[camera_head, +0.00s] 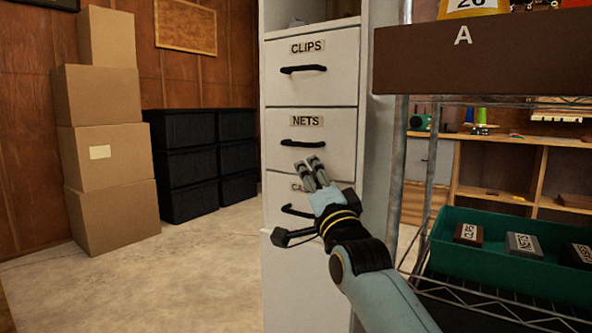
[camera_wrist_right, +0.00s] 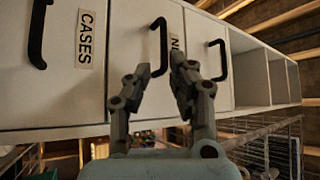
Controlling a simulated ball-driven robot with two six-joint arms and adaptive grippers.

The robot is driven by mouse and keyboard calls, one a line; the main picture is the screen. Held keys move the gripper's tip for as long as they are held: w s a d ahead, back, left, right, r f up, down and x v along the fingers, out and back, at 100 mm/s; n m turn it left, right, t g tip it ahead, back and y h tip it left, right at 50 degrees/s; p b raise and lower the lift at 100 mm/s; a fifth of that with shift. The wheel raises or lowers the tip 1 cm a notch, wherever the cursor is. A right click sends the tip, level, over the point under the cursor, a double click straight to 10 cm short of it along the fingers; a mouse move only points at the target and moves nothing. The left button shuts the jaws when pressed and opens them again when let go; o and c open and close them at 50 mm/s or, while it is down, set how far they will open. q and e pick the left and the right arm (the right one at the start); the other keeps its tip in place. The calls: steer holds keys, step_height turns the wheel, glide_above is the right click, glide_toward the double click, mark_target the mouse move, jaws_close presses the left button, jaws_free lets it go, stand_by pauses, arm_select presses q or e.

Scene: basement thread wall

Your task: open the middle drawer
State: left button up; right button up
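The white cabinet has a stack of drawers, and those I can see look shut. The middle drawer (camera_head: 340,148) is labelled NETS and has a black bar handle (camera_head: 303,143). Above it is the CLIPS drawer (camera_head: 340,80); below is a drawer partly hidden by my arm, labelled CASES in the wrist view. My right gripper (camera_head: 311,165) is just below the NETS handle in the head view, its fingers apart and empty. In the right wrist view the NETS handle (camera_wrist_right: 162,45) shows between and beyond the fingertips; I see no contact. My left gripper is out of view.
A wire shelf with a brown board (camera_head: 480,55) marked A stands close on the right. A green tray (camera_head: 500,262) on it holds labelled blocks. Cardboard boxes (camera_head: 105,155) and black bins (camera_head: 185,165) stand at the left. The floor before them is clear.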

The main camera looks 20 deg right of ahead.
mark_target(297, 145)
steer(key=x, duration=1)
steer(key=shift+w+r, duration=0.25)
steer(key=shift+r, duration=0.2)
jaws_close()
steer(key=shift+f, duration=0.1)
